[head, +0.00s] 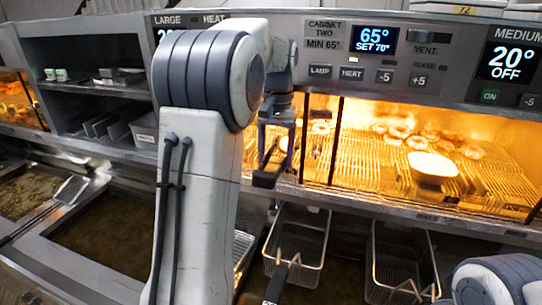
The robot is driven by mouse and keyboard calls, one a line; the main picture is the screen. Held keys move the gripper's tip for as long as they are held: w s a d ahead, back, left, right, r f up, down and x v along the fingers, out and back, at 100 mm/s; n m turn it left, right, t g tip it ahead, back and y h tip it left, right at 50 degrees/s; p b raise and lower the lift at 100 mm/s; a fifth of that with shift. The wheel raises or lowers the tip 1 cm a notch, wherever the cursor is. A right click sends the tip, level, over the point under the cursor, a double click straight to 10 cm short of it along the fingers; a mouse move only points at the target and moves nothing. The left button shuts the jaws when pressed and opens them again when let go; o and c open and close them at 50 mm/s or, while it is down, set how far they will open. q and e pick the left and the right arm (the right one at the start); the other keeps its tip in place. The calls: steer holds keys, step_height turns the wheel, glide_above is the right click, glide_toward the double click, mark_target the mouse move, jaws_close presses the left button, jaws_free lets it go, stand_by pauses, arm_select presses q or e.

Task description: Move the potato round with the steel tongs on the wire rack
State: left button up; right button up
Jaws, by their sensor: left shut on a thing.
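My left gripper (277,150) hangs at the front edge of the lit cabinet, partly behind my own arm. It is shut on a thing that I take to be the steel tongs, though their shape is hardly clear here. The wire rack (375,170) spreads across the glowing cabinet floor. Several round pieces, likely potato rounds (398,132), lie toward the back of the rack, apart from the gripper. Which one is meant I cannot tell. My right gripper is out of view; only a part of my right arm shows at the lower right.
A pale block-like thing (432,164) sits on the rack. Dark upright bars (335,140) stand at the cabinet opening. The control panel (400,60) is above. Fryer baskets (298,238) (402,262) hang below the front ledge. Oil vats (105,235) are at left.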

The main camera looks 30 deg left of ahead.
arm_select(q)
steer(key=shift+w+a+f+b, duration=0.15)
steer(key=shift+w+a+f, duration=0.05)
steer(key=shift+w+f, duration=0.55)
steer(key=shift+w+a+f+b, duration=0.15)
steer(key=shift+w+f, duration=0.45)
steer(key=shift+f, duration=0.1)
steer(key=o, duration=1)
steer(key=shift+r, duration=0.1)
